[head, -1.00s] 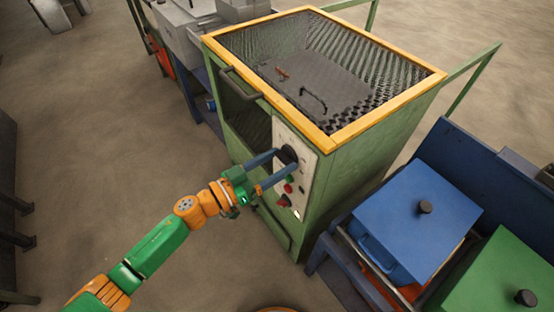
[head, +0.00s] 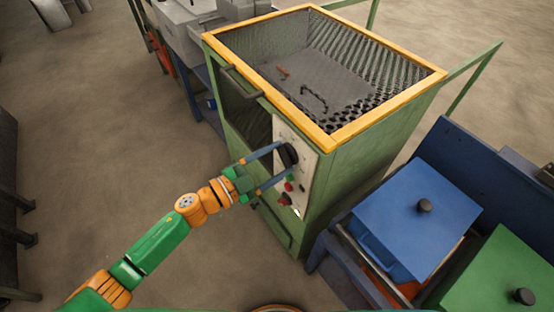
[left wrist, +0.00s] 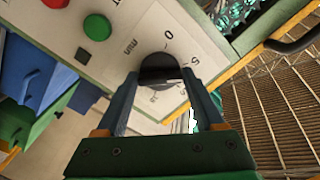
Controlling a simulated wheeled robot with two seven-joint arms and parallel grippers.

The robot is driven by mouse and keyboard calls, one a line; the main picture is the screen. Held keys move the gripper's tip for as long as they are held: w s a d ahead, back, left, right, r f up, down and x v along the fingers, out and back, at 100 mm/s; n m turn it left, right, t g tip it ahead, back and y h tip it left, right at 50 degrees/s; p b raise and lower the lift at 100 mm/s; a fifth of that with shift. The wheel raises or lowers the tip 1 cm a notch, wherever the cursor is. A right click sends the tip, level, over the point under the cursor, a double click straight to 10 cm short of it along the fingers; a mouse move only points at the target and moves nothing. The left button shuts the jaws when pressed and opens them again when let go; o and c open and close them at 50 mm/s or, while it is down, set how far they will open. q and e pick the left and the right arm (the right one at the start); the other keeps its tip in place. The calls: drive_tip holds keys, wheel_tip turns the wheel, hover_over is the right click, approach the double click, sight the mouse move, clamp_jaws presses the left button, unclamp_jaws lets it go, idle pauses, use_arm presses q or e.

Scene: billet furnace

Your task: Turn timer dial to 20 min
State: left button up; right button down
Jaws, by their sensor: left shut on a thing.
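The black round timer dial (head: 289,153) is on the pale control panel (head: 309,160) of the green furnace cabinet. It also shows in the left wrist view (left wrist: 160,66), with a "0", a "5" and "min" printed around it. My left gripper (head: 287,159) reaches it from the left and is shut on it, one blue finger on each side. In the left wrist view the fingers (left wrist: 160,76) straddle the dial. Dial marks lower down are partly hidden and too small to read, and I cannot tell where the dial points. My right gripper is not in view.
Below the dial are a green button (left wrist: 97,26) and a red button (left wrist: 55,3). The cabinet has a yellow top frame (head: 385,103) and a dark handle (head: 240,82). A blue lidded box (head: 400,200) stands to the right. The floor at left is clear.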

use_arm(q)
drive_tip(key=m+b, duration=0.5)
drive_tip(key=m, duration=1.6)
drive_tip(key=m+b, duration=0.1)
drive_tip(key=m, duration=0.3)
drive_tip(key=shift+s+b, duration=0.1)
drive_tip(key=shift+b, duration=0.25)
drive_tip(key=shift+d+m+b, duration=0.1)
drive_tip(key=shift+m+b, duration=0.95)
drive_tip(key=shift+m, duration=3.25)
drive_tip(key=o, duration=1.4)
